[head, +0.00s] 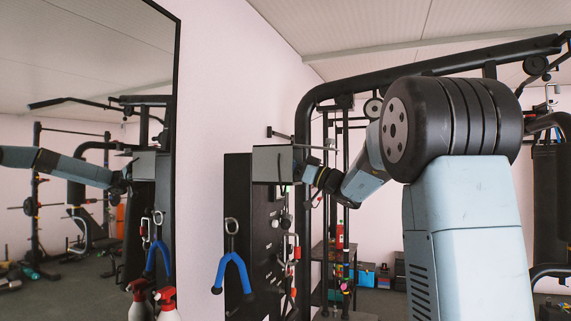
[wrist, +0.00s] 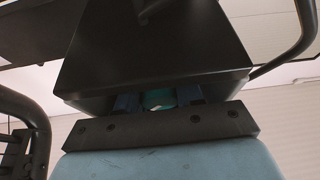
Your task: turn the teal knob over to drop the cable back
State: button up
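The teal knob (wrist: 158,99) shows in the wrist view as a small piece under the dark box, between my two blue finger parts. My gripper (wrist: 159,101) has one finger on each side of it; I cannot tell whether they press on it. In the head view my gripper (head: 303,172) reaches to the right side of the grey box (head: 272,163) at the top of the black panel (head: 238,200). The knob is hidden there. I cannot make out the cable for certain in either view.
The black gym frame (head: 306,120) rises close behind my arm.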

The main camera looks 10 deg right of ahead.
jog(key=shift+c, duration=1.4)
jog(key=m+t+h, duration=0.1)
jog(key=m, duration=0.2)
jog(key=m+t+h, duration=0.1)
jog(key=m, duration=0.2)
jog(key=shift+w+d+m+t+h, duration=0.15)
jog(key=shift+m+t+h, duration=0.25)
jog(key=o, duration=0.7)
jog(key=v, duration=1.3)
jog(key=shift+d+f, duration=0.3)
jog(key=shift+d, duration=0.05)
